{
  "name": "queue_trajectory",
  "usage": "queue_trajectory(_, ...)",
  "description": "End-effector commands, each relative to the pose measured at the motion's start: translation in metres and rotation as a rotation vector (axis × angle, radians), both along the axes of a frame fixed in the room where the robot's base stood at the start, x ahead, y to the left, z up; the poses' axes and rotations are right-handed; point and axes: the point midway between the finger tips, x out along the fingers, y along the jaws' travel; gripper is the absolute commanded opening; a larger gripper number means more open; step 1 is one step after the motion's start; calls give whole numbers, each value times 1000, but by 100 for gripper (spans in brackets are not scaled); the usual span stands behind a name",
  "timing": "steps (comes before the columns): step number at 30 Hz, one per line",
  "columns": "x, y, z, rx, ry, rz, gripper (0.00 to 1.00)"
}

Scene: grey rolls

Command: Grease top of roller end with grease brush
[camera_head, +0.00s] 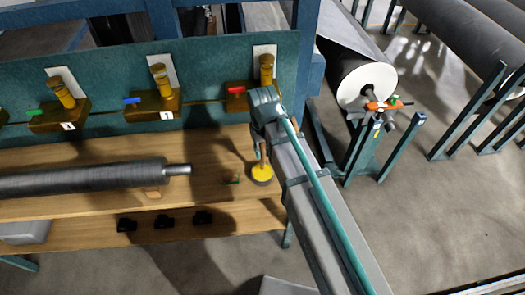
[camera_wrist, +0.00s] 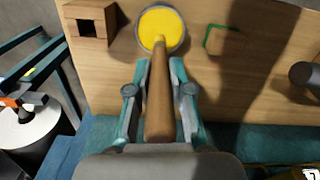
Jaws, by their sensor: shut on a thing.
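My gripper (camera_head: 262,148) is shut on the wooden handle of the grease brush (camera_wrist: 157,95), above the wooden bench. In the wrist view, my gripper (camera_wrist: 160,68) has one finger on each side of the handle. The brush's far end meets the yellow grease in a round pot (camera_head: 262,182); its bristles cannot be made out. The pot (camera_wrist: 184,35) also shows in the wrist view. A grey roller (camera_head: 85,178) lies on the bench to the left, with a thinner shaft end (camera_head: 180,170) pointing toward the pot. The dark shaft end (camera_wrist: 306,74) shows at the right of the wrist view.
A small green-edged holder (camera_head: 232,177) stands between shaft end and pot. A wooden block with a square opening (camera_wrist: 91,22) is beside the pot. Brass fittings (camera_head: 160,100) line the teal back panel (camera_head: 210,70). A large white-ended roll (camera_head: 368,84) stands beyond the bench, at right.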

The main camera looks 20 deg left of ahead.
Motion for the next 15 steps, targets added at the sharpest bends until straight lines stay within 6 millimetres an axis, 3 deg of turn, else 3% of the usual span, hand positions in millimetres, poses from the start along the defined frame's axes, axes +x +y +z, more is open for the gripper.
queue_trajectory(15, 0, 0, 40, 0, 0, 0, 0)
